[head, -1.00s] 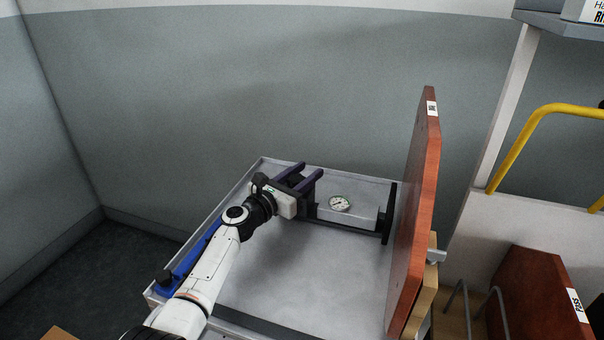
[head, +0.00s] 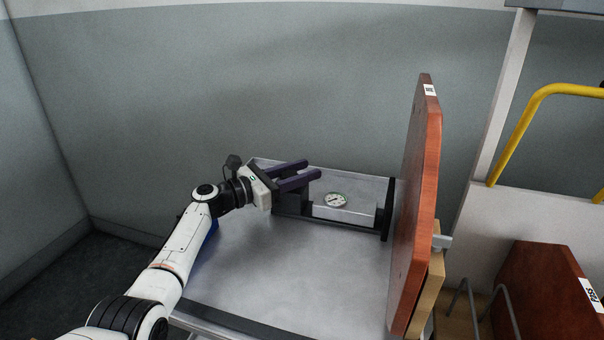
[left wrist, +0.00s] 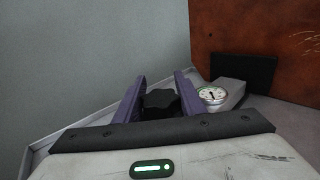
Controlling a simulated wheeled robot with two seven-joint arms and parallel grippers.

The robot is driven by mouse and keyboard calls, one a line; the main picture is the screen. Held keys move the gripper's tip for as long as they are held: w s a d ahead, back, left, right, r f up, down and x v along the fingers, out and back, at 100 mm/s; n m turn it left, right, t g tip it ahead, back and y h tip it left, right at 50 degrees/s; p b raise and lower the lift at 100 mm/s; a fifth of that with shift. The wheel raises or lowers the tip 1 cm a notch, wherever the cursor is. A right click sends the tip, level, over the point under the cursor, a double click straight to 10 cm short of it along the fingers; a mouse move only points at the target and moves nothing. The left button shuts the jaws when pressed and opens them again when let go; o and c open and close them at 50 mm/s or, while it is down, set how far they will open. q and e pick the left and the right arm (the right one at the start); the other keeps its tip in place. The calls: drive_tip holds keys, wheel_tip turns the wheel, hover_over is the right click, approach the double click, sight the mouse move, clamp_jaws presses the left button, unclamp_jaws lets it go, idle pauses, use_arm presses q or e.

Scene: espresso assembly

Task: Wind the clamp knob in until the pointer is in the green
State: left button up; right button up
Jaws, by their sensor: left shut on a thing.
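My left gripper (head: 308,171) is at the left end of the clamp on the tray. In the left wrist view its two purple fingers stand on either side of the black lobed clamp knob (left wrist: 160,98), and it is shut on it. In the head view the fingers hide the knob. The clamp has a silver block (head: 350,215) in a dark frame with an upright dark end plate (head: 389,205). The round white gauge (head: 336,199) sits on the block and also shows in the left wrist view (left wrist: 212,94). Its pointer is too small to read against any green zone.
The grey tray (head: 290,270) is bare in front of the clamp. A tall red-brown panel (head: 418,200) stands along its right side, close to the end plate. A wall rises behind. A yellow rail (head: 545,95) is at the far right.

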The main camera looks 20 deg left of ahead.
sight(282, 176)
use_arm(q)
drive_tip(key=o, duration=1)
drive_tip(key=shift+d, duration=0.1)
drive_tip(key=shift+o, duration=0.2)
drive_tip(key=shift+s+a+r+p, duration=0.1)
drive_tip(key=shift+s+a+p, duration=0.1)
drive_tip(key=shift+p, duration=0.1)
drive_tip(key=p+v, duration=0.4)
drive_tip(key=v, duration=0.1)
drive_tip(key=shift+a+r+p, duration=0.1)
drive_tip(key=shift+r+p, duration=0.15)
drive_tip(key=shift+p, duration=0.15)
drive_tip(key=p+v, duration=0.1)
drive_tip(key=v, duration=0.1)
drive_tip(key=p+v, duration=0.1)
drive_tip(key=v, duration=0.1)
drive_tip(key=shift+f, duration=0.2)
drive_tip(key=shift+s+a+f, duration=0.1)
drive_tip(key=shift+s+a, duration=0.1)
drive_tip(key=shift+s, duration=0.1)
use_arm(e)
drive_tip(key=r, duration=0.1)
drive_tip(key=d+r, duration=0.1)
drive_tip(key=r, duration=0.2)
drive_tip(key=shift+s+d+r, duration=0.2)
drive_tip(key=shift+s+d, duration=0.15)
